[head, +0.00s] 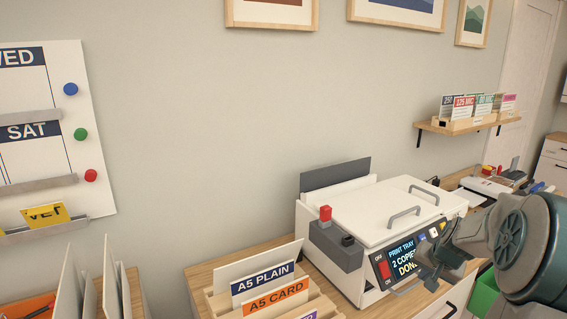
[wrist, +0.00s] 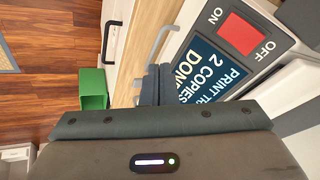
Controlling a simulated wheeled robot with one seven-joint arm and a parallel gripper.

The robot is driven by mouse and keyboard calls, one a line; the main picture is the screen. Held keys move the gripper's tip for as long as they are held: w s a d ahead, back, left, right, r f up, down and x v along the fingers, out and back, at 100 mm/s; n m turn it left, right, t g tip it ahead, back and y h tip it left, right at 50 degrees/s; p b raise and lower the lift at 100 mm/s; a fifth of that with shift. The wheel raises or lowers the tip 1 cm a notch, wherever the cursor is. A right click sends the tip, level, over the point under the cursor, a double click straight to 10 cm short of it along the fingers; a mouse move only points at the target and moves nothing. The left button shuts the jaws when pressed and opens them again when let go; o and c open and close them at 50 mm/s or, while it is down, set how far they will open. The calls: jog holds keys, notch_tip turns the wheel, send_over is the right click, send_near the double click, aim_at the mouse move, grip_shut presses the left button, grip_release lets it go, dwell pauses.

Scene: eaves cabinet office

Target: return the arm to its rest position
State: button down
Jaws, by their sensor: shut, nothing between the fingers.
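My arm comes in from the right edge of the head view. My gripper (head: 432,280) is in front of the white copier (head: 350,210), near its control panel. In the wrist view my gripper's dark fingers (wrist: 156,84) are together and empty, overlapping the edge of the panel's screen. The screen (head: 402,259) reads "PRINT TRAY 2 COPIES DONE". A red switch (wrist: 240,34) marked ON and OFF is beside it. I cannot tell whether the fingers touch the panel.
A file holder with A5 PLAIN and A5 CARD tabs (head: 275,297) stands left of the copier. A green bin (wrist: 93,88) is on the wooden floor below. A wall shelf (head: 460,126) holds cards at the right. A planner board (head: 40,130) hangs at the left.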

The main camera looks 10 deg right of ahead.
jog(key=s+a+r+n+g, duration=0.1)
jog(key=s+a+r+n, duration=0.15)
jog(key=a, duration=0.65)
jog(key=s+a+r+n+g, duration=0.1)
jog(key=s+a+r+n, duration=0.2)
jog(key=a, duration=0.6)
jog(key=s+a+n, duration=0.1)
jog(key=s+a, duration=0.4)
jog(key=s, duration=0.3)
jog(key=s+a+n+y+p, duration=0.1)
jog(key=s+a+n, duration=0.1)
jog(key=s+a, duration=0.4)
jog(key=shift+s+r+g, duration=0.35)
jog(key=shift+s+g, duration=0.05)
jog(key=shift+s, duration=0.5)
